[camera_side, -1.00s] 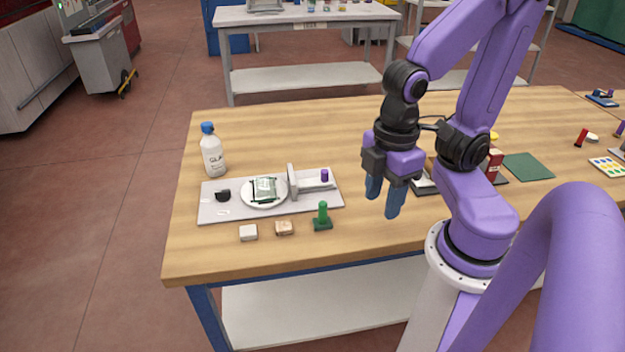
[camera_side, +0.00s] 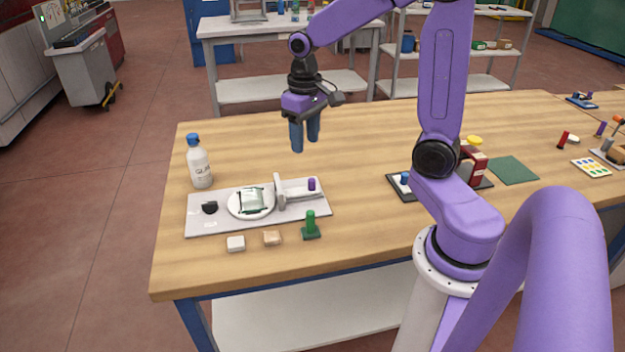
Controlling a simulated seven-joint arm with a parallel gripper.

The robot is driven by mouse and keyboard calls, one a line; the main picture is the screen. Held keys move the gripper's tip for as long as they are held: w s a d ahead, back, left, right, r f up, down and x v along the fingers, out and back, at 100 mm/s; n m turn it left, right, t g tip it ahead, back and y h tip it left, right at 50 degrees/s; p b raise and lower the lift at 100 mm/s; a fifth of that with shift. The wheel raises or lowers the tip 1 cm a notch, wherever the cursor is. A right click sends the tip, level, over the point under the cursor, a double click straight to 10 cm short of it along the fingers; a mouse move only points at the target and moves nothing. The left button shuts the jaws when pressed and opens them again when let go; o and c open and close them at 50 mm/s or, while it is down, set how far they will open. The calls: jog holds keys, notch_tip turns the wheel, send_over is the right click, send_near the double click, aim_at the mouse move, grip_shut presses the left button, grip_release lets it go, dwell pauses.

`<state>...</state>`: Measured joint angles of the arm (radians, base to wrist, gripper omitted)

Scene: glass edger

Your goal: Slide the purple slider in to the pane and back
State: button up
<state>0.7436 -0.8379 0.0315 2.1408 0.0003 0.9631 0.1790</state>
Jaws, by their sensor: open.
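The purple slider (camera_side: 311,184) is a small upright knob at the right end of a pale rail on the light grey board (camera_side: 205,226). A grey upright plate (camera_side: 279,191) stands at the rail's left end. Left of it, the pane (camera_side: 251,200) lies on a round white disc (camera_side: 236,212), with dark green and white marks around it; its exact outline is too small to tell. My gripper (camera_side: 305,146) is open and empty. It points down in the air above the slider in the picture, apart from it.
A blue-capped bottle (camera_side: 200,167) stands behind the board's left end. A black knob (camera_side: 210,207) is on the board. A white block (camera_side: 236,243), a tan block (camera_side: 272,238) and a green stamp-like piece (camera_side: 311,226) stand in front. A dark tray (camera_side: 402,193) lies right.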

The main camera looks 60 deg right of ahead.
aim_at(312, 180)
jog(key=w+d+m, duration=0.3)
jog(key=d+m, duration=0.1)
jog(key=d, duration=0.3)
jog(key=f, duration=1.7)
jog(key=shift+s+f, duration=0.25)
jog(key=shift+f, duration=0.1)
grip_shut()
